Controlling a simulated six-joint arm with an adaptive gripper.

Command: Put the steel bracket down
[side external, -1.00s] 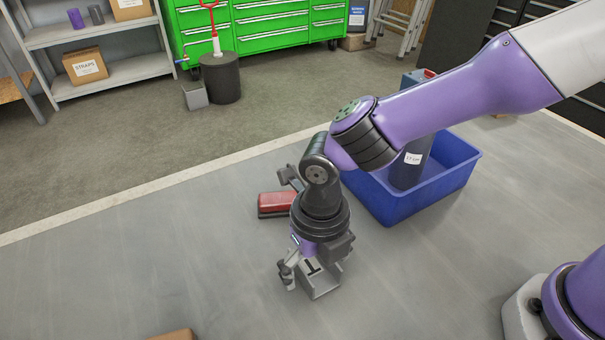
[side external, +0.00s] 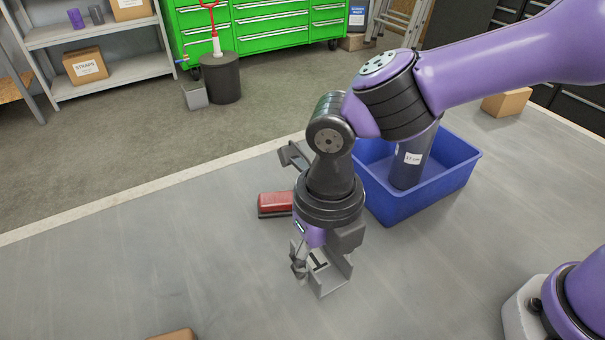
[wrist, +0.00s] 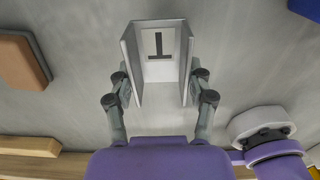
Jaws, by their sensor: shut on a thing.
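The steel bracket (side external: 334,284) is a grey U-shaped channel with a white label bearing a black T mark. My gripper (side external: 318,260) is shut on it, low over the middle of the grey table. In the wrist view the bracket (wrist: 160,68) sits between my gripper's fingers (wrist: 160,90), with one finger against the outside of each side wall. Its open side faces the wrist camera. The bracket appears held above the table, but I cannot see the gap under it.
A red block with a dark base (side external: 275,203) lies just left of my wrist. A blue bin (side external: 433,192) holding a grey labelled cylinder (side external: 412,162) stands behind right. A brown block (side external: 175,335) is at the front edge. The table (side external: 200,260) is clear to the left.

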